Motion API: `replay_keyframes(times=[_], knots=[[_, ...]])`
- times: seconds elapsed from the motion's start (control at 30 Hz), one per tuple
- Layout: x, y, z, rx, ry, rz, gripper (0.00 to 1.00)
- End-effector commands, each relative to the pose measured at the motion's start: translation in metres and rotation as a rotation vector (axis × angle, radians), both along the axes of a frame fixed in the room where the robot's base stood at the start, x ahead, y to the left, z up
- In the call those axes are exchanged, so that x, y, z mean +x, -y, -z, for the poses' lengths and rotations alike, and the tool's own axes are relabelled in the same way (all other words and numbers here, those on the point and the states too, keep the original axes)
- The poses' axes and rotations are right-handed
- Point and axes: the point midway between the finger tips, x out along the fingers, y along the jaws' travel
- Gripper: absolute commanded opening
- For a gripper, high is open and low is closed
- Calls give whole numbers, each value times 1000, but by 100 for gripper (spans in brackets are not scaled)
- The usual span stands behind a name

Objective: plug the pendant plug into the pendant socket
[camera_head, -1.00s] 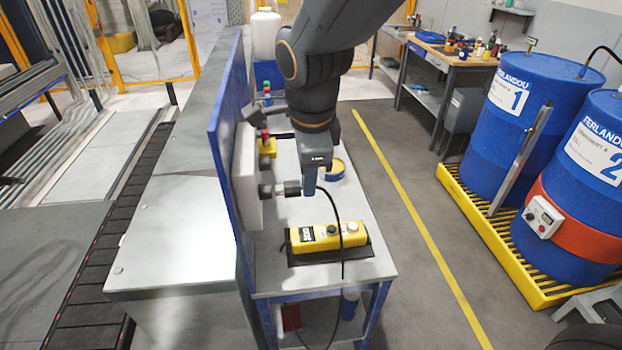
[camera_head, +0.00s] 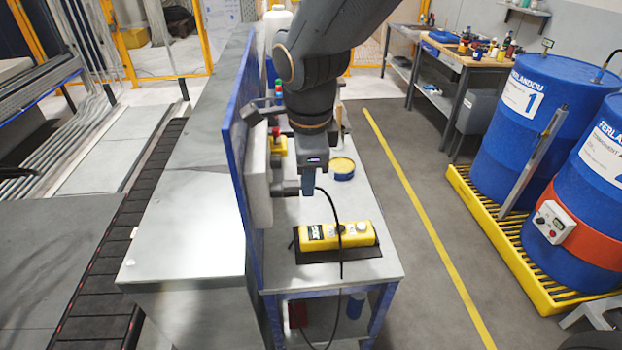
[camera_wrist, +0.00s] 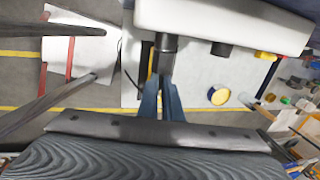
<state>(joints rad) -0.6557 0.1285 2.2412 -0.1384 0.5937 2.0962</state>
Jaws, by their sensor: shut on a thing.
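My gripper (camera_head: 308,186) is shut on the pendant plug, in front of the pale box on the blue panel. In the wrist view, the fingers (camera_wrist: 163,100) close on the dark plug (camera_wrist: 163,68). The plug's far end meets a wider dark cylinder, the pendant socket (camera_wrist: 168,42), on the pale box; I see no gap between them. In the head view the socket (camera_head: 280,190) and plug run together in one dark line; how deep the plug sits cannot be told. A black cable hangs from the plug past the yellow pendant (camera_head: 336,235).
The pale box (camera_head: 258,180) is on the blue panel (camera_head: 236,130). A second dark fitting (camera_wrist: 221,49) sits on the box in the wrist view. A blue-and-yellow round tin (camera_head: 343,168) stands on the table (camera_head: 375,268). Blue drums (camera_head: 525,125) stand right; the floor between is clear.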

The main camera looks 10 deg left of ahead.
Motion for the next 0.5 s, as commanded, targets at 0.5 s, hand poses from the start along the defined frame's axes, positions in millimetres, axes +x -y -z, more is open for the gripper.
replay_keyframes(times=[0.5], knots=[[0,-1,-2,1,1,0,27]])
